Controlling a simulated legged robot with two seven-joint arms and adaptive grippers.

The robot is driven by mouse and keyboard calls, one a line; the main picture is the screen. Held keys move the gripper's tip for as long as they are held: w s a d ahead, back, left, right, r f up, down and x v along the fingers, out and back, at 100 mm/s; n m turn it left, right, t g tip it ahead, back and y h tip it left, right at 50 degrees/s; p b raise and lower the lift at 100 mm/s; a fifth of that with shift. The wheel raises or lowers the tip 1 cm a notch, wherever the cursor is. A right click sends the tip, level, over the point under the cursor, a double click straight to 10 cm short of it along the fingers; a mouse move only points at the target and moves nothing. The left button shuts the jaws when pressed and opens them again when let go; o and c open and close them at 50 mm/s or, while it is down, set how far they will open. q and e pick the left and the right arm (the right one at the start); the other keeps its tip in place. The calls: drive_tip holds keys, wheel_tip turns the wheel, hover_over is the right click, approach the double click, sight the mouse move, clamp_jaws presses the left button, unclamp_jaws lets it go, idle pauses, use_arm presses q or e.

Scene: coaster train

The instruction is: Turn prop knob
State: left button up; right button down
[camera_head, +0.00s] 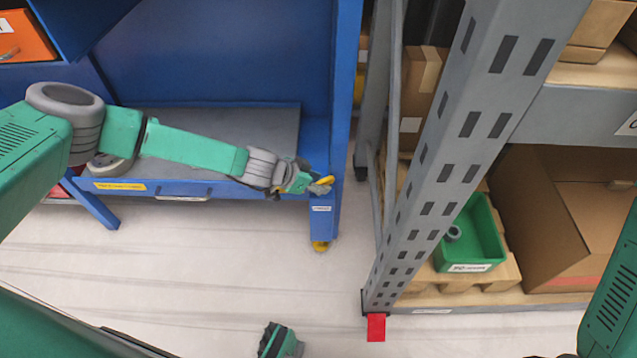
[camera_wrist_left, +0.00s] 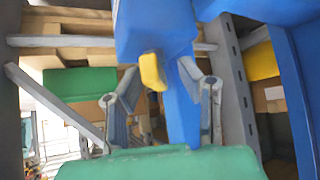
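A small yellow knob (camera_head: 322,182) sits at the front right corner of a blue workstation frame (camera_head: 346,90); I take it to be the prop knob. The left wrist view shows the yellow knob (camera_wrist_left: 152,72) in front of a blue post (camera_wrist_left: 182,105). My left gripper (camera_head: 303,182) is right at the knob in the head view. In the left wrist view my left gripper (camera_wrist_left: 160,80) has its two grey fingers apart, one on each side of the knob. Contact cannot be made out.
A grey metal rack upright (camera_head: 455,150) stands right of the blue frame, with a narrow gap between. The rack holds a green bin (camera_head: 487,235) and a cardboard box (camera_head: 545,215). An orange bin (camera_head: 25,38) sits upper left. The pale floor (camera_head: 190,265) in front is mostly clear.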

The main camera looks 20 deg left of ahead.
use_arm(q)
drive_tip(key=shift+d+r, duration=0.1)
drive_tip(key=shift+d, duration=0.25)
clamp_jaws()
use_arm(e)
drive_tip(key=shift+d+f, duration=0.1)
drive_tip(key=shift+d, duration=0.15)
use_arm(q)
drive_tip(key=shift+a, duration=0.2)
use_arm(e)
drive_tip(key=shift+a, duration=0.1)
drive_tip(key=shift+r, duration=0.25)
